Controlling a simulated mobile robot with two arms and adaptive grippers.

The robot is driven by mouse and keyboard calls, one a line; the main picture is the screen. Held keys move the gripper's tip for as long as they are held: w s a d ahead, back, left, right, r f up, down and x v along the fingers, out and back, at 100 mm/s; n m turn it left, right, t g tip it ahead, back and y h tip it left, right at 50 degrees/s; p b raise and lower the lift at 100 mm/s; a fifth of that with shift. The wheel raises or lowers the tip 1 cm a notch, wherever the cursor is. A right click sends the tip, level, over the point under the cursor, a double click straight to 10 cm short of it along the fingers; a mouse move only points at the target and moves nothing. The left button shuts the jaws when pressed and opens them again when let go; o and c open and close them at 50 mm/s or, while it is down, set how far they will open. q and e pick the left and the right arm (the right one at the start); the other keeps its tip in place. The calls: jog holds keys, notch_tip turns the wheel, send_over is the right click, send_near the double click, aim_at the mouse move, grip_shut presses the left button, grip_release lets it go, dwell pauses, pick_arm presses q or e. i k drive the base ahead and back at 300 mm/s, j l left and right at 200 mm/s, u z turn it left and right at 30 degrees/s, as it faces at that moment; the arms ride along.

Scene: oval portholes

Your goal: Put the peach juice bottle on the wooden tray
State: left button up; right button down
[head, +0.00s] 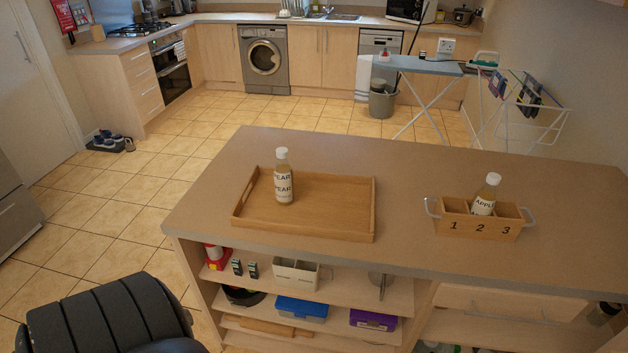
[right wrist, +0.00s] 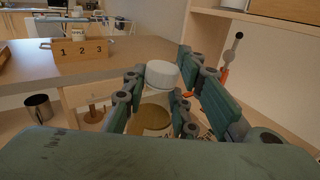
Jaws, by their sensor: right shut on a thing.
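The wooden tray (head: 335,232) lies on the counter left of centre in the head view. A bottle labelled PEAR (head: 283,178) stands upright at its left part. My right gripper (right wrist: 158,90) is shut on a white-capped bottle (right wrist: 163,74) in the right wrist view. A bottle labelled Apple (head: 485,196) stands in the middle compartment, above the 2, of a wooden caddy (head: 450,227); the caddy also shows in the right wrist view (right wrist: 92,50). My left gripper is not in view.
The tray's middle and right are bare. The counter (head: 405,200) is clear between tray and caddy. Shelves below hold a blue box (head: 301,309) and a purple box (head: 373,320). A metal mug (right wrist: 40,107) shows left of my right gripper.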

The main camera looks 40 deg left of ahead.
aim_at(330, 205)
jog(key=i+l+u, duration=0.1)
jog(key=u, duration=0.4)
jog(key=i+l+u, duration=0.25)
jog(key=u, duration=0.2)
jog(key=i+l+u, duration=0.1)
jog(key=u, duration=0.4)
jog(key=l+u, duration=0.3)
jog(key=u, duration=0.2)
jog(key=l+u, duration=0.2)
jog(key=u, duration=0.3)
